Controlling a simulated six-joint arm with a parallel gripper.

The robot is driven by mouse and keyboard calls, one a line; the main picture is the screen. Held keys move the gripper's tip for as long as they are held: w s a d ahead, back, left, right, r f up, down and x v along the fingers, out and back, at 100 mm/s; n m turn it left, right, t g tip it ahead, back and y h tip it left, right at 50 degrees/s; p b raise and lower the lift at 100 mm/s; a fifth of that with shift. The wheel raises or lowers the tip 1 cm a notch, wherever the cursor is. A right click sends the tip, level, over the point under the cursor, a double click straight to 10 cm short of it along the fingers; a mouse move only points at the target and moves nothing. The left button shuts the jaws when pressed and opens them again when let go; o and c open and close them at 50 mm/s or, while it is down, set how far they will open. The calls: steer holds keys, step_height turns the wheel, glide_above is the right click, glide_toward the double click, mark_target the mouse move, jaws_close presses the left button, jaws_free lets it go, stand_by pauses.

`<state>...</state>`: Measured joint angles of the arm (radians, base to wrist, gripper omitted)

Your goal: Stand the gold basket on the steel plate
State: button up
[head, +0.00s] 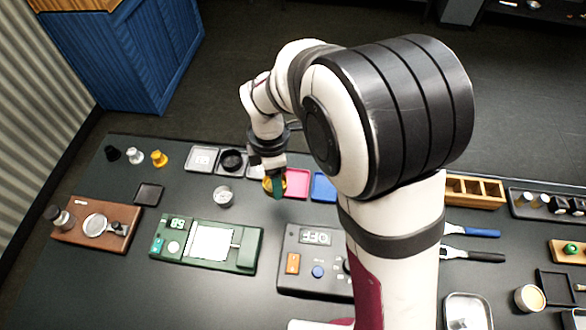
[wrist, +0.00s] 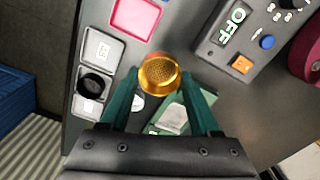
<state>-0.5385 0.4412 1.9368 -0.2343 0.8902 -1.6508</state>
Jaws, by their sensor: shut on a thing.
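The gold basket (head: 267,185) is a round, mesh-bottomed cup. It also shows in the wrist view (wrist: 160,75), between the two green fingertips. My gripper (wrist: 160,78) is shut on it; in the head view my gripper (head: 275,186) is near the pink tile, with a finger covering part of the basket. The basket appears raised above the table. A pale, steel-looking plate (head: 212,243) lies on top of the green scale (head: 247,250), to the left and nearer in the head view. In the wrist view the plate (wrist: 173,118) is partly visible between the fingers.
A silver cup (head: 223,196) stands behind the scale. A row of square tiles, including a pink one (head: 297,183) and a blue one (head: 323,187), runs along the back. A grey box reading OFF (head: 313,262) is right of the scale. A brown board (head: 97,223) is at left.

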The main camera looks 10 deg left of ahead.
steer(key=s+a+f+n, duration=0.1)
steer(key=s+a, duration=0.2)
steer(key=a, duration=0.1)
steer(key=s+a+f+n, duration=0.1)
steer(key=s+a, duration=0.3)
steer(key=a, duration=0.1)
steer(key=s+a+f+n, duration=0.1)
steer(key=s+a+n, duration=0.1)
steer(key=s+a, duration=0.2)
steer(key=shift+s+a, duration=0.15)
steer(key=f, duration=0.3)
steer(key=shift+s+a, duration=0.25)
steer(key=shift+s, duration=0.1)
steer(key=shift+f, duration=0.65)
steer(key=shift+f, duration=0.55)
steer(key=o, duration=1.4)
steer(key=shift+o, duration=0.3)
steer(key=shift+r, duration=0.1)
step_height(320, 180, up, 7)
